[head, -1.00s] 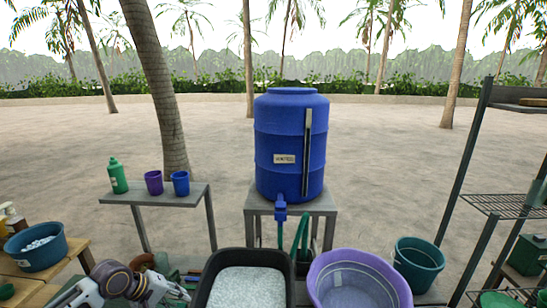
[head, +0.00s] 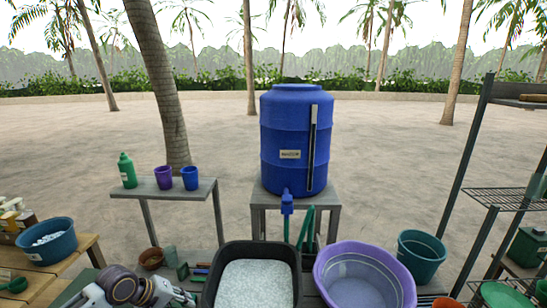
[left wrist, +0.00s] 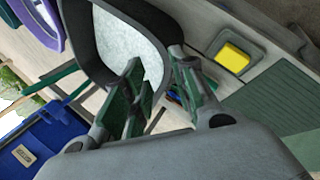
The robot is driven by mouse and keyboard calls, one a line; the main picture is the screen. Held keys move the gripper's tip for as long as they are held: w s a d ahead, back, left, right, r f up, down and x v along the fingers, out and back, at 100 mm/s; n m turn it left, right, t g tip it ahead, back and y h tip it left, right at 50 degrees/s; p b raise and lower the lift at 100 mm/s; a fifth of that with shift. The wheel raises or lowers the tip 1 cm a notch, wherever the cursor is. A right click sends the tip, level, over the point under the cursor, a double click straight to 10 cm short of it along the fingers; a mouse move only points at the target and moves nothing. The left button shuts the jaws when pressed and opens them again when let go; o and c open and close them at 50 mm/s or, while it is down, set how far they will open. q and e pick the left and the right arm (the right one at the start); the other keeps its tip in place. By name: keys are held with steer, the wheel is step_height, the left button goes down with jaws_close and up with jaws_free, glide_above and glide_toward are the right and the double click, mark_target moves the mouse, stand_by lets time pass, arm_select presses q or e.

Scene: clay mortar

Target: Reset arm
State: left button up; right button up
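My left gripper (left wrist: 160,95) shows in the left wrist view with its two fingers apart and nothing between them. Beyond the fingers is a black tub (left wrist: 82,55) of pale granular material. In the head view my left arm is low at the bottom left, left of the same black tub (head: 209,290); its fingertips are at the picture's edge and hard to make out. My right gripper is in neither view.
A purple basin (head: 398,262) stands right of the black tub. Behind are a blue water tank (head: 283,125) on a stand and a small table (head: 150,190) with cups. A teal bucket (head: 420,255) and shelf (head: 505,197) are at right. A yellow sponge (left wrist: 233,58) lies in a dish.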

arm_select(q)
steer(key=s+d+f+m, duration=0.5)
steer(key=s+d, duration=0.2)
steer(key=s, duration=0.2)
steer(key=shift+s+a+m+y, duration=0.95)
steer(key=shift+s+m+y, duration=1.25)
steer(key=shift+s, duration=3.35)
step_height(320, 180, down, 37)
steer(key=s+g+b, duration=0.2)
steer(key=s+b, duration=0.1)
steer(key=b, duration=0.2)
steer(key=s+a+f+b, duration=0.2)
steer(key=s+f, duration=0.9)
steer(key=f, duration=0.1)
steer(key=s+a+f+g+b, duration=0.1)
steer(key=s+a+f+b, duration=0.2)
steer(key=s+f, duration=0.7)
step_height(320, 180, down, 3)
steer(key=shift+s+f+m, duration=0.2)
steer(key=shift+s+m, duration=0.1)
steer(key=shift+s, duration=0.05)
